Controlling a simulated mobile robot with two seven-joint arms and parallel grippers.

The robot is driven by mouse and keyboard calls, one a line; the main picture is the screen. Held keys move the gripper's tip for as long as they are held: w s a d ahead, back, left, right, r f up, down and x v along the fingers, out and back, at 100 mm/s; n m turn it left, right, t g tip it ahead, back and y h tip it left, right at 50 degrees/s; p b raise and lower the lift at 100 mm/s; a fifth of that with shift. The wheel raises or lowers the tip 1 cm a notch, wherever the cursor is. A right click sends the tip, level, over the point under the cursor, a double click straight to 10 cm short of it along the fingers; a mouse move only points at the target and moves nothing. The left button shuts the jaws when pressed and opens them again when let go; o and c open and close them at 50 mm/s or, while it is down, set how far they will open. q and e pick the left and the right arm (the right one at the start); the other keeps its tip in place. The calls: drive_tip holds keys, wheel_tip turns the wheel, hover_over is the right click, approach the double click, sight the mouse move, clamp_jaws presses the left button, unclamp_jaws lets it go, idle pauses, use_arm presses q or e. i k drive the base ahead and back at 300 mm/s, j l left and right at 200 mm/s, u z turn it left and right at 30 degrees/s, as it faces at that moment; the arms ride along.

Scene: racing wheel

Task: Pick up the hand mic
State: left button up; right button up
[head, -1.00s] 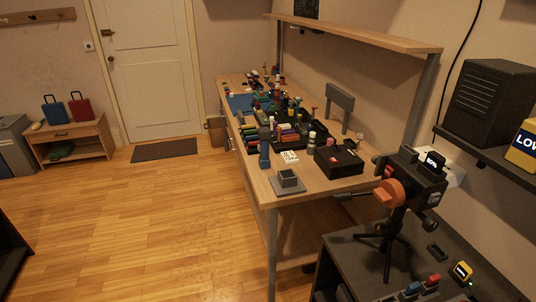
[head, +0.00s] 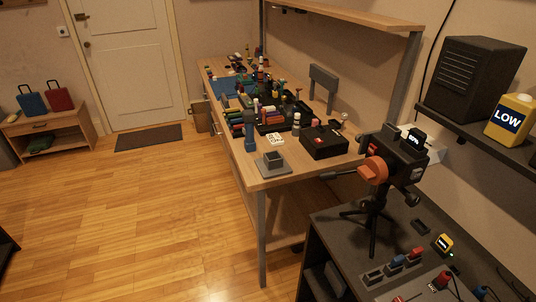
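I cannot pick out a hand mic for certain in the head view. A small black item (head: 421,226) lies on the dark cabinet (head: 335,228) at the lower right, too small to name. Neither of my grippers shows in the frame.
A camera-like device with an orange part (head: 373,170) stands on a black tripod (head: 374,222) on the cabinet. A wooden workbench (head: 262,180) holds many small items. A black speaker-like box (head: 476,78) and yellow LOW container (head: 510,119) sit on a wall shelf. Floor at left is open.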

sight(249, 116)
drive_tip(key=i+j+u, duration=0.1)
drive_tip(key=i+j, duration=0.25)
drive_tip(key=i+j+u, duration=0.15)
drive_tip(key=i+j, duration=0.2)
drive_tip(key=i, duration=0.2)
drive_tip(key=i+j+u, duration=0.1)
drive_tip(key=i+j, duration=0.15)
drive_tip(key=i, duration=0.2)
